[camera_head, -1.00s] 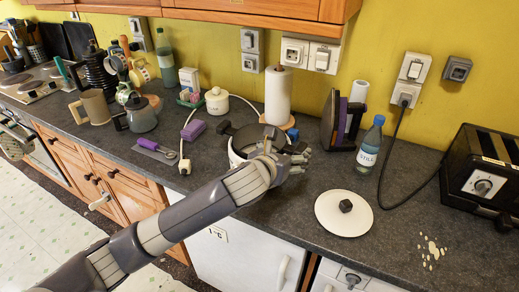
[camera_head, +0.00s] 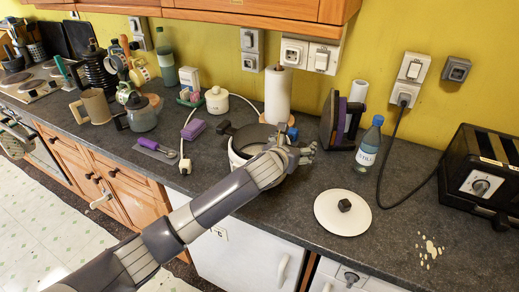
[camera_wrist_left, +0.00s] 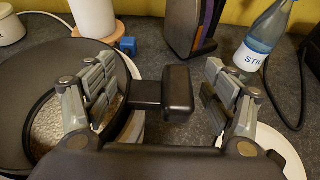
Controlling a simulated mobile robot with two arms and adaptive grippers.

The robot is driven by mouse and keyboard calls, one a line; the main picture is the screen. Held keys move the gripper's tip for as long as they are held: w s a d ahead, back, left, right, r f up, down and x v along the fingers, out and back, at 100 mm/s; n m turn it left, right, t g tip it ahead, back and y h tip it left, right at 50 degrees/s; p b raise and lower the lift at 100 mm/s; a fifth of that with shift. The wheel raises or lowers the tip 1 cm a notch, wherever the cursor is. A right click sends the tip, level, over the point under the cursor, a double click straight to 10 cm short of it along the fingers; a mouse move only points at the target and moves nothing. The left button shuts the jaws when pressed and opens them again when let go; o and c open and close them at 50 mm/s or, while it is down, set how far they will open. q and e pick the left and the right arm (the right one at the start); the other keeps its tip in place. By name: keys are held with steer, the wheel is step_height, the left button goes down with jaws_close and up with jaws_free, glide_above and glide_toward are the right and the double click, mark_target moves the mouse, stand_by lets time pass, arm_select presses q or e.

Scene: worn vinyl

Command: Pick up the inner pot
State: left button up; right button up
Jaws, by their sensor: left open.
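The inner pot (camera_head: 250,135) is dark, with a black block handle on each side, and sits in a white outer body (camera_head: 234,158) on the counter. In the left wrist view its dark wall (camera_wrist_left: 22,85) is at the left, with grainy grey content partly visible. One black handle (camera_wrist_left: 178,95) lies between the spread fingers of my left gripper (camera_wrist_left: 163,88), with gaps to both. In the head view my left gripper (camera_head: 303,153) is open at the pot's right side, and my arm hides the pot's near right part. My right gripper is not in view.
A white lid (camera_head: 330,218) lies to the right of the pot, near scattered pale grains (camera_head: 430,248). A black toaster (camera_head: 485,180) is at the far right.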

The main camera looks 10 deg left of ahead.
arm_select(q)
jaws_close()
steer(key=shift+r, duration=0.15)
steer(key=shift+r, duration=0.1)
